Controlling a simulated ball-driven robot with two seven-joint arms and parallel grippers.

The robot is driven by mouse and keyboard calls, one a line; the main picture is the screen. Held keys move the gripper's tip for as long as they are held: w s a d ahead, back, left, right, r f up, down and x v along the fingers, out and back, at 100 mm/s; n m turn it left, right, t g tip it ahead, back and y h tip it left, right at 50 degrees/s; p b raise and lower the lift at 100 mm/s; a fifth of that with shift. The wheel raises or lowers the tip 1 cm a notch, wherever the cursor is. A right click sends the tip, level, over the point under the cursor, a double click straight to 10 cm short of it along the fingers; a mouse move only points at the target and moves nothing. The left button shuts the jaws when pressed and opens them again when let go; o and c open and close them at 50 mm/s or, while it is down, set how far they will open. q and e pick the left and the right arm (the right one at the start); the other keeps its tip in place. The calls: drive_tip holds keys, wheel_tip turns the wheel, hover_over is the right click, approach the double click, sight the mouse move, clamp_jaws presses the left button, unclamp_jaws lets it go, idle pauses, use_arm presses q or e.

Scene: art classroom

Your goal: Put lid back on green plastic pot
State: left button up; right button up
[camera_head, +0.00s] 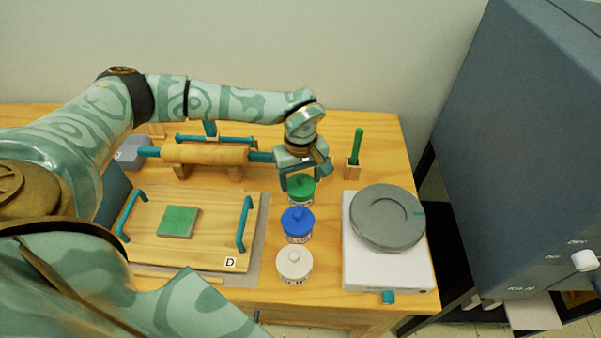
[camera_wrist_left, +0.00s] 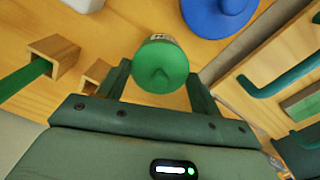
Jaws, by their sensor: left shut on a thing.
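The green pot (camera_head: 301,201) stands at the back of a row of three pots, with a green knobbed lid (camera_head: 301,186) at its top. My left gripper (camera_head: 298,180) reaches down over it from behind and is shut on the green lid. In the left wrist view the lid (camera_wrist_left: 160,66) shows between the two fingers, with a pale label strip of the pot just beyond its edge. I cannot tell whether the lid rests fully on the pot or slightly above it. My right gripper is not in view.
A blue-lidded pot (camera_head: 297,223) and a white-lidded pot (camera_head: 294,263) stand in front. A grey-topped wheel (camera_head: 388,217) is to the right. A wooden board (camera_head: 165,250) with teal handles lies left. A rolling pin (camera_head: 205,153) and wooden holder (camera_head: 352,170) are behind.

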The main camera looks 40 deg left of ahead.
use_arm(q)
drive_tip(key=shift+p, duration=0.3)
idle(0.5)
idle(0.4)
drive_tip(key=o, duration=1.2)
drive_tip(key=shift+o, duration=0.2)
drive_tip(key=shift+r+p, duration=3.1)
drive_tip(key=shift+r, duration=0.45)
drive_tip(key=shift+f, duration=0.1)
clamp_jaws()
